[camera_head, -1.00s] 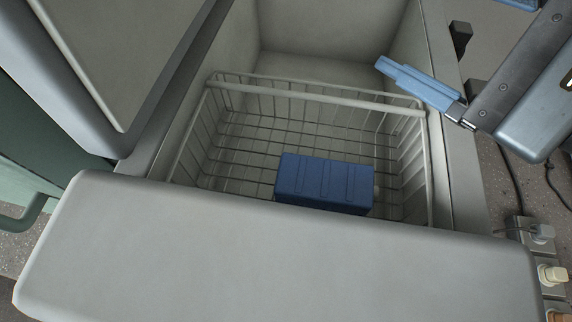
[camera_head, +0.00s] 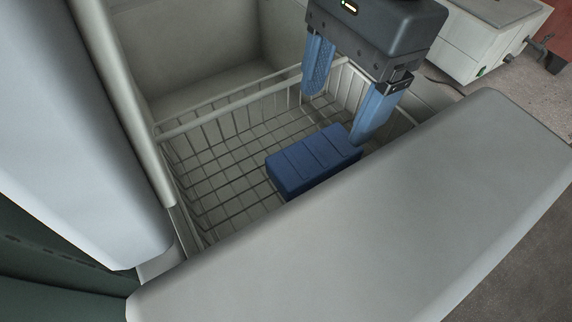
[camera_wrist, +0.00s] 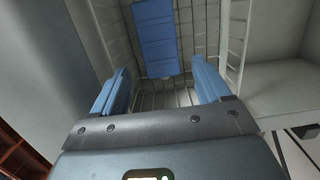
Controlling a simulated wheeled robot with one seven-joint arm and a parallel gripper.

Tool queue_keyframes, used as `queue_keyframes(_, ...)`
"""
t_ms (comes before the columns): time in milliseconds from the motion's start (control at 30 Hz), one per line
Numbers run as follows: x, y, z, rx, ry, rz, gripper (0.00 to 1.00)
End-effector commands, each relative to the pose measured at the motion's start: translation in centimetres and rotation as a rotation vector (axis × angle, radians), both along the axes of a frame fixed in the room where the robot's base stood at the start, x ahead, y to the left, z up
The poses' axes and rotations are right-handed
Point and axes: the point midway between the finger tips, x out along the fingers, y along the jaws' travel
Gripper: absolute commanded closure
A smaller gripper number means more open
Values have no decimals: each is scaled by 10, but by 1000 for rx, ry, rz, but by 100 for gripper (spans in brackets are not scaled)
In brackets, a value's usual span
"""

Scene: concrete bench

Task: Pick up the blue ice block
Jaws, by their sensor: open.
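The blue ice block (camera_head: 312,160) is a ridged box lying in a wire basket (camera_head: 215,118) inside a chest with pale walls. Its near lower edge is hidden by the front panel. My gripper (camera_head: 333,118) points down over the right part of the basket, with two blue fingers spread apart and nothing between them. The right finger's tip is close to the block's far right end; I cannot tell whether it touches. In the wrist view the block (camera_wrist: 156,38) lies beyond the open fingers of my gripper (camera_wrist: 164,82), roughly in line with the gap.
A broad grey front panel (camera_head: 390,210) edges the chest on the near side. A raised pale lid or door (camera_head: 75,120) stands at left. A white appliance (camera_head: 490,35) stands at the far right.

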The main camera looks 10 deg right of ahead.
Motion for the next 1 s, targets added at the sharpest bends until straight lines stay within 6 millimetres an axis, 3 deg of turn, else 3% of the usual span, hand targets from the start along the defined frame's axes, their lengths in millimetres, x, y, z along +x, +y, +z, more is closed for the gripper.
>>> queue_keyframes(133,0,-6,-6,-31,6,-15,23)
queue_keyframes(433,-2,0,-34,-30,6,-13,23)
queue_keyframes(700,-5,9,-70,-28,5,-14,23)
queue_keyframes(1000,-5,10,-77,-27,4,-13,23)
